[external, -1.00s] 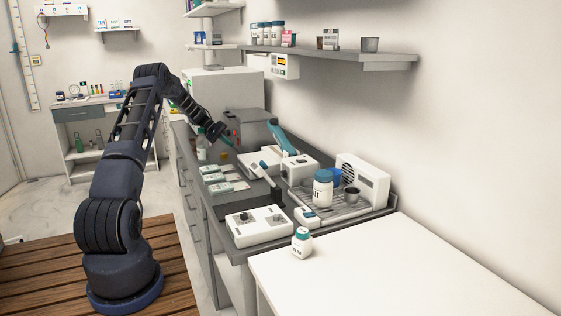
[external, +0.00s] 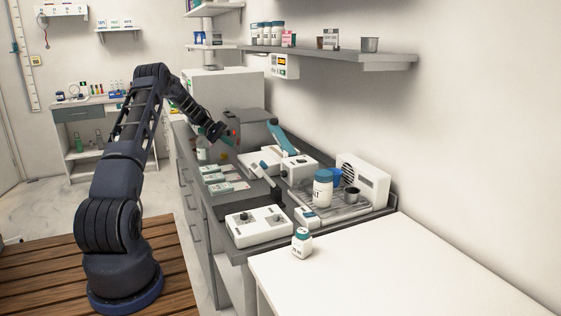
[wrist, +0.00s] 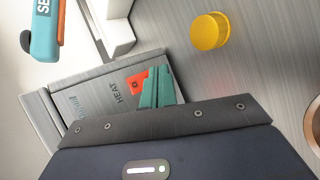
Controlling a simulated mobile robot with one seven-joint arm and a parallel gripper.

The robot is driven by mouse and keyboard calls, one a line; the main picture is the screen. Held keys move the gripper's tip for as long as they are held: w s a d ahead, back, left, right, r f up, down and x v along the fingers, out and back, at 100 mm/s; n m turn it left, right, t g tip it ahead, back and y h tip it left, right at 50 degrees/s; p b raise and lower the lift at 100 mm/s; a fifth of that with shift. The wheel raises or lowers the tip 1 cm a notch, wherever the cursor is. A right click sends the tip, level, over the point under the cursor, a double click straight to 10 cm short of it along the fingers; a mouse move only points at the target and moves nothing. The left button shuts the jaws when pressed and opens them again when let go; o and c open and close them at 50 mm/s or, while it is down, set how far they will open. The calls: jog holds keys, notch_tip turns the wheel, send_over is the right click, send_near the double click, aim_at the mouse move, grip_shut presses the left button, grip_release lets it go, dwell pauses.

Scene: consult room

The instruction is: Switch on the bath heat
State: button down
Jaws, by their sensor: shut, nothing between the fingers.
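The bath appears to be the grey box (external: 255,129) on the counter, with small red and green parts on its front. In the wrist view, a grey panel (wrist: 88,97) carries the printed word HEAT. An orange-red switch (wrist: 136,80) sits beside that word, partly covered by my fingers. My gripper (wrist: 160,76) is shut and empty, its teal fingertips right at the switch; I cannot tell whether they touch it. In the external view my gripper (external: 226,131) is at the box's front. The switch position is not clear.
A yellow round knob (wrist: 210,31) is on the grey surface beyond my fingers. A teal-and-orange object (wrist: 45,30) is at the upper left.

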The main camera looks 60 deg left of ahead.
jog(key=shift+w, duration=0.15)
jog(key=shift+w, duration=0.25)
jog(key=shift+w, duration=0.3)
dwell(0.6)
jog(key=shift+s, duration=0.2)
jog(key=shift+s, duration=0.55)
jog(key=shift+s, duration=0.1)
jog(key=shift+s+r, duration=0.2)
jog(key=shift+s, duration=1)
jog(key=shift+s+r, duration=0.15)
jog(key=shift+s, duration=1.05)
